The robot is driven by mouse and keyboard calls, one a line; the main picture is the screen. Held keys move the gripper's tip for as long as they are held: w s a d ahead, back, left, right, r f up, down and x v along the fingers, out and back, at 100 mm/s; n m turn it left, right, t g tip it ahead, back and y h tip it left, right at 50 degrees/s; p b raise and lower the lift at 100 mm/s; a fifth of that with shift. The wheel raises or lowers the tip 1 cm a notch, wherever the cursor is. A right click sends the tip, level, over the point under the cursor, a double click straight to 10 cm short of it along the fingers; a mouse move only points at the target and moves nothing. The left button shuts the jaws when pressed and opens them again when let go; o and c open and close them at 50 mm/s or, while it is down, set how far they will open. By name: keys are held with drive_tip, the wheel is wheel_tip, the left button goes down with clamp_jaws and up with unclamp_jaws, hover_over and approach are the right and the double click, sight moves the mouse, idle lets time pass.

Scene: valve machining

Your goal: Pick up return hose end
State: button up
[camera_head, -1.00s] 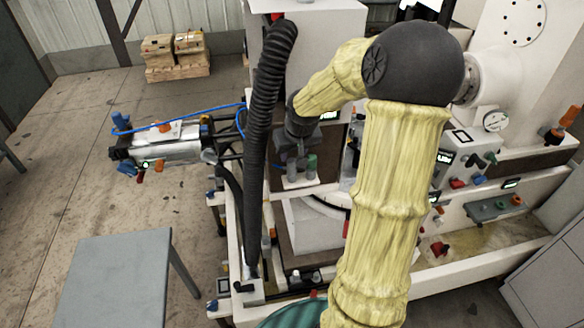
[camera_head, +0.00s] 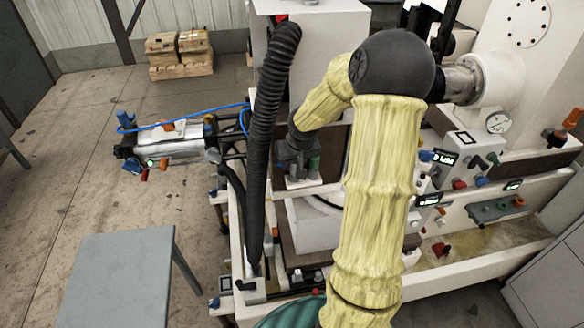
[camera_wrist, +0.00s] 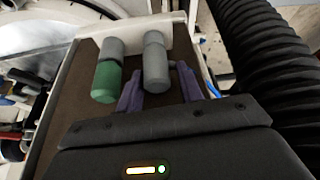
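My gripper (camera_wrist: 157,82) has two purple fingers, set apart. A plain grey cylindrical end (camera_wrist: 156,62) lies between them in the wrist view, with no clear grip on it. A second grey cylinder with a green lower part (camera_wrist: 107,80) is just left of the left finger. Both sit by a pale plate edge above a brown surface. I cannot tell from markings which is the return hose end. In the head view my gripper (camera_head: 296,168) is low beside the green part (camera_head: 314,163), and my arm hides much of the area.
A thick black corrugated hose (camera_head: 264,140) rises close by my gripper; it fills the right of the wrist view (camera_wrist: 268,60). The white machine (camera_head: 310,40) stands behind. A grey table (camera_head: 118,280) is at the lower left. Open floor lies at the left.

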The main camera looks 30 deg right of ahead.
drive_tip(key=shift+d, duration=0.35)
drive_tip(key=shift+s, duration=0.1)
drive_tip(key=shift+a, duration=0.1)
drive_tip(key=shift+a, duration=0.1)
drive_tip(key=c, duration=0.8)
drive_tip(key=shift+r, duration=0.7)
wheel_tip(320, 180, up, 2)
drive_tip(key=shift+b, duration=0.3)
drive_tip(key=shift+s+a+p, duration=0.1)
drive_tip(key=shift+s+a, duration=0.45)
drive_tip(key=shift+s, duration=2.4)
drive_tip(key=shift+s+a+p, duration=0.1)
drive_tip(key=shift+s+a, duration=0.45)
drive_tip(key=shift+s, duration=2.35)
drive_tip(key=shift+s+a+p, duration=0.1)
drive_tip(key=shift+s+a, duration=0.45)
drive_tip(key=shift+s, duration=2.4)
